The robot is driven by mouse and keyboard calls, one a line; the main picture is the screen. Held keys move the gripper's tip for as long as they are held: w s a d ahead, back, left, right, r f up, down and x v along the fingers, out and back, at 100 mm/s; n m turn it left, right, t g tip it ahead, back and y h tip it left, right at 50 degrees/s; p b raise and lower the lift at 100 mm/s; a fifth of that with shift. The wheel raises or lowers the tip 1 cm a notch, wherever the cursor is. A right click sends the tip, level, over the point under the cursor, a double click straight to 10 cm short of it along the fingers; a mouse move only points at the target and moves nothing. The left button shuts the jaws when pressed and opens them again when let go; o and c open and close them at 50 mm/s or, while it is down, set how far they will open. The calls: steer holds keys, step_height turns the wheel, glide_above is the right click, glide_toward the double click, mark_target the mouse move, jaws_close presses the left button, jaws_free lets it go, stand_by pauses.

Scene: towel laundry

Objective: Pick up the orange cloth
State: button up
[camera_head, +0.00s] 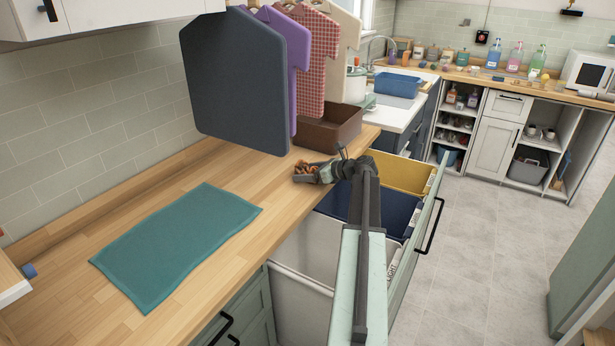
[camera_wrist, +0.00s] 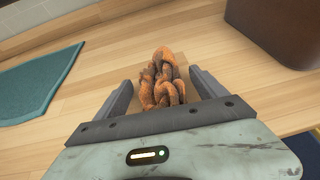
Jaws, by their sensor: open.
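The orange cloth (camera_wrist: 163,80) is a crumpled, mottled orange-brown heap on the wooden counter. In the wrist view it lies between the two dark fingers of my gripper (camera_wrist: 162,85), which are open, one on each side with gaps to the cloth. In the head view the cloth (camera_head: 306,169) shows as a small orange patch at the end of my gripper (camera_head: 308,172), over the counter near its front edge. My gripper and wrist hide part of it there.
A flat teal towel (camera_head: 175,243) lies on the counter (camera_head: 235,188) to the left. A brown box (camera_head: 330,128) stands behind the gripper. A dark hanging garment (camera_head: 235,80) is above the counter. An open drawer with white, navy and yellow bins (camera_head: 405,172) is below my arm.

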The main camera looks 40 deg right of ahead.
mark_target(299, 163)
steer(key=c, duration=1.5)
steer(key=shift+o, duration=0.2)
steer(key=shift+r+p, duration=0.45)
steer(key=shift+r, duration=0.05)
step_height(299, 163, up, 3)
steer(key=p, duration=0.3)
steer(key=s+a, duration=0.3)
steer(key=s, duration=0.4)
steer(key=s+a+r+p, duration=0.1)
steer(key=s+a, duration=0.2)
steer(key=s, duration=0.5)
